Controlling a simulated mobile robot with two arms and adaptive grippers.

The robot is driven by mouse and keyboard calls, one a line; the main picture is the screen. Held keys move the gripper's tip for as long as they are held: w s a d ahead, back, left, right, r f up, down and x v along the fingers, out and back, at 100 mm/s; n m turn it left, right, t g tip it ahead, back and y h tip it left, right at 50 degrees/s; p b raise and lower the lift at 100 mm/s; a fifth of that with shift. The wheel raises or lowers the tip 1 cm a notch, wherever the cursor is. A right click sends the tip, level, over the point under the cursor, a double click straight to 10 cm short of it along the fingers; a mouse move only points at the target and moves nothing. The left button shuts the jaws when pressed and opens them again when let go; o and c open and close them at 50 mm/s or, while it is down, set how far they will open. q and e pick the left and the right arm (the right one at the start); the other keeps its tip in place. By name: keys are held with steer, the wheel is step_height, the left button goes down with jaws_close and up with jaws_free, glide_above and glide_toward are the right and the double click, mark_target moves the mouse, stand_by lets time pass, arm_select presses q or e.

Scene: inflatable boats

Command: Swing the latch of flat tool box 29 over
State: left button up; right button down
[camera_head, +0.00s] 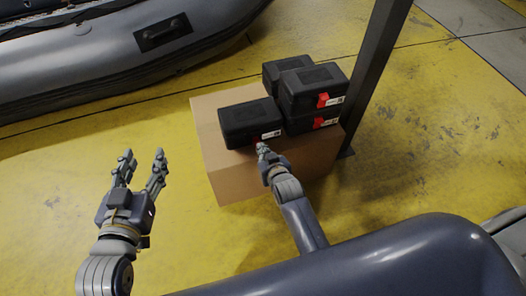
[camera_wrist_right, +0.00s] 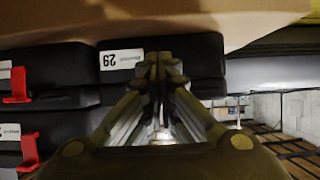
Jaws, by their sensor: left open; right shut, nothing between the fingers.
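Flat tool box 29 (camera_head: 248,118) is a black case lying on a cardboard box, at its front left. Its white label reads 29, upside down, in the right wrist view (camera_wrist_right: 121,59). A small bit of its red latch (camera_head: 257,139) shows just above my right fingertips in the head view; the rest is hidden. My right gripper (camera_head: 262,148) is shut and empty, its tips at the front face of box 29, right by the latch; I cannot tell whether they touch. My left gripper (camera_head: 142,168) is open and empty, to the left of the cardboard box.
The cardboard box (camera_head: 222,170) stands on a yellow floor. More black tool boxes with red latches (camera_head: 322,100) are stacked to the right of box 29. A dark post (camera_head: 372,75) rises behind them on the right. A grey inflatable boat (camera_head: 100,60) lies at the back left.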

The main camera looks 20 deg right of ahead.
arm_select(q)
steer(key=shift+f, duration=0.15)
arm_select(e)
steer(key=shift+r, duration=0.1)
arm_select(q)
steer(key=s+a+f+g+y+p, duration=0.1)
steer(key=s+f+g, duration=0.2)
steer(key=f, duration=0.2)
steer(key=shift+a+f+g, duration=0.25)
steer(key=shift+a+g, duration=0.05)
steer(key=shift+a, duration=0.1)
arm_select(e)
steer(key=shift+w+r, duration=0.4)
steer(key=shift+r, duration=0.15)
stand_by(0.5)
arm_select(q)
steer(key=shift+s+f, duration=0.1)
steer(key=shift+s, duration=0.05)
steer(key=s+f+g, duration=0.1)
steer(key=s+a+f+g+y+p, duration=0.1)
steer(key=s+f, duration=0.1)
steer(key=shift+s+a+f+g, duration=0.1)
steer(key=shift+s+g, duration=0.15)
steer(key=shift+g, duration=0.05)
arm_select(e)
steer(key=shift+w+r, duration=0.3)
steer(key=shift+w, duration=0.1)
stand_by(0.6)
arm_select(q)
steer(key=shift+w, duration=0.1)
